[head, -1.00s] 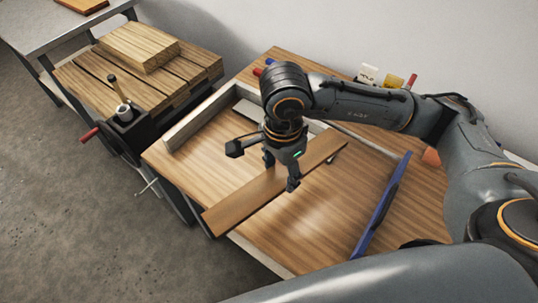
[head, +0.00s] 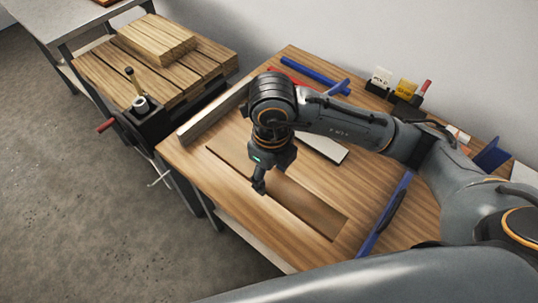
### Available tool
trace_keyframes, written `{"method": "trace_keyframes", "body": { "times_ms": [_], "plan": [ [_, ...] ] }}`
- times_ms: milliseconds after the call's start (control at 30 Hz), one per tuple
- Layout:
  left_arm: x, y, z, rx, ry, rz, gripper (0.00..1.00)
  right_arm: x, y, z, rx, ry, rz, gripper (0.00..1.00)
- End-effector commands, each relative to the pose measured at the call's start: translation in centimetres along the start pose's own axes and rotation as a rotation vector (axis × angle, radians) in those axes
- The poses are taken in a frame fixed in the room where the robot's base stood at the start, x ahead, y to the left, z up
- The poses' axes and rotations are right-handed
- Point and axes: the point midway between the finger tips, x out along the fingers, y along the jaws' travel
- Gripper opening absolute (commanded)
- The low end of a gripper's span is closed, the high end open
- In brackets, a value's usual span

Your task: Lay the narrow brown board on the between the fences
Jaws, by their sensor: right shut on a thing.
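The narrow brown board (head: 312,211) is a long thin plank over the wood-topped bench (head: 232,206). It runs from upper left to lower right, between a pale fence (head: 212,117) on the left and a blue fence (head: 384,218) on the right. My right gripper (head: 259,187) points down and is shut on the board near its middle, hiding part of it. The board looks flat and close to the bench top; I cannot tell whether it touches. My left gripper is not in view.
A white strip (head: 323,147) lies behind my right wrist. A blue bar (head: 316,75) and small labelled cards (head: 381,77) are at the back. A slatted worktable (head: 193,84) with a wood block (head: 154,38) and a black vise (head: 146,119) stands to the left.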

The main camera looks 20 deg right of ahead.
Motion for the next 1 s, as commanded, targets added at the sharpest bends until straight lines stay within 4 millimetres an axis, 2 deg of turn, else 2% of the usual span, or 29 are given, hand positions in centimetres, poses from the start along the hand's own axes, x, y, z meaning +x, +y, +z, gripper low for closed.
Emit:
{"method": "trace_keyframes", "body": {
  "times_ms": [333, 500, 600, 867, 1000],
  "plan": [
    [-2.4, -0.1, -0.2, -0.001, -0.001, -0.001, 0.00, 3.2, -4.2, 6.7, 0.002, 0.003, -0.001, 0.16],
    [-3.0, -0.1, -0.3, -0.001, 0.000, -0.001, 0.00, 6.5, -5.4, 8.8, -0.001, 0.004, 0.000, 0.16],
    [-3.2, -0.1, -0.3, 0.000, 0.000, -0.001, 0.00, 7.8, -5.9, 9.6, -0.002, 0.002, 0.000, 0.16],
    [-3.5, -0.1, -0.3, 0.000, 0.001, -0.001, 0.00, 9.4, -6.6, 10.7, -0.002, 0.002, 0.000, 0.16],
    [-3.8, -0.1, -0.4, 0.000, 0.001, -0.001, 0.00, 11.5, -6.5, 10.6, -0.003, 0.002, 0.001, 0.16]
  ]
}}
